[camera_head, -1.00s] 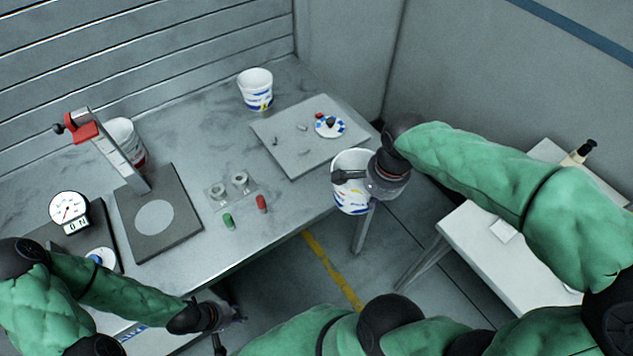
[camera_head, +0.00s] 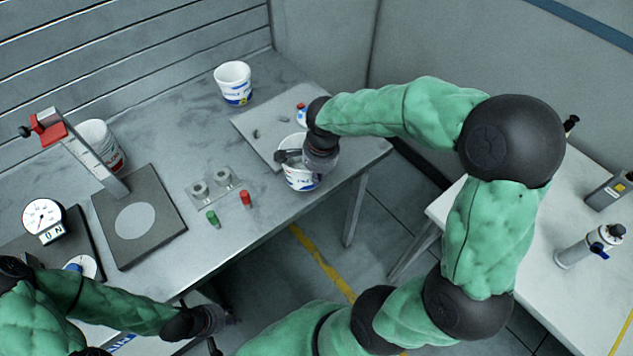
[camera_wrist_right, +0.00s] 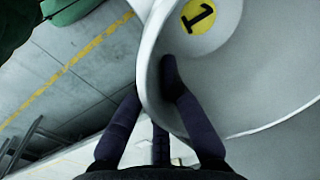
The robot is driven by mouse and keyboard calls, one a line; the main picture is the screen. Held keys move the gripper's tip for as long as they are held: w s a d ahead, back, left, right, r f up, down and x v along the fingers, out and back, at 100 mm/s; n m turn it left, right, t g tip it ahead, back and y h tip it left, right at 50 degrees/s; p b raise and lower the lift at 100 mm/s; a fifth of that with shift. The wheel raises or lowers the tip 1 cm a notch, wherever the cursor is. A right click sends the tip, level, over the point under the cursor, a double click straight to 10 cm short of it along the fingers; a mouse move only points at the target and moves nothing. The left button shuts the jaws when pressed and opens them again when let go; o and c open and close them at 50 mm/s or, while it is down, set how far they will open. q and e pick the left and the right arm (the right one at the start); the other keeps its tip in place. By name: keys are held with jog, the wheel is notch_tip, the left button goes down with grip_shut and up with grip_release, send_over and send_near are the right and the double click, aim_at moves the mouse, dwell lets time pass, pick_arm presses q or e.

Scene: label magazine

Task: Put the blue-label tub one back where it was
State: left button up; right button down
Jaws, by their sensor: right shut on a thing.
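A white tub with a blue label (camera_head: 302,181) is gripped by its rim in my right gripper (camera_head: 291,157). It appears upright over the table's front right part, in front of the grey plate; I cannot tell whether it touches the table. In the right wrist view, the fingers (camera_wrist_right: 155,88) straddle the tub wall (camera_wrist_right: 245,95), and a yellow disc with a black 1 (camera_wrist_right: 198,15) shows inside. A second white tub with blue and yellow marks (camera_head: 233,84) stands at the back. My left gripper (camera_head: 218,319) is low at the front left; its fingers are unclear.
The grey plate (camera_head: 255,122) with small pieces is partly hidden by my right arm. A red-handled press (camera_head: 75,155) stands left, before a red-label tub (camera_head: 97,134). A dial gauge (camera_head: 43,217), green and red pieces (camera_head: 245,199) and a white side table (camera_head: 560,300) also show.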

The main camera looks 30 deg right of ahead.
jog(key=shift+w+f+b, duration=0.2)
jog(key=shift+f+b, duration=0.15)
jog(key=shift+f, duration=1.45)
jog(key=shift+f, duration=0.1)
jog(key=shift+f, duration=0.1)
jog(key=c, duration=1.4)
grip_release()
jog(key=shift+r, duration=0.2)
jog(key=shift+r, duration=0.35)
jog(key=r+p, duration=0.1)
jog(key=r, duration=0.2)
jog(key=s+r+p, duration=0.1)
jog(key=r, duration=0.7)
jog(key=shift+s+r+p, duration=0.15)
jog(key=shift+p, duration=0.25)
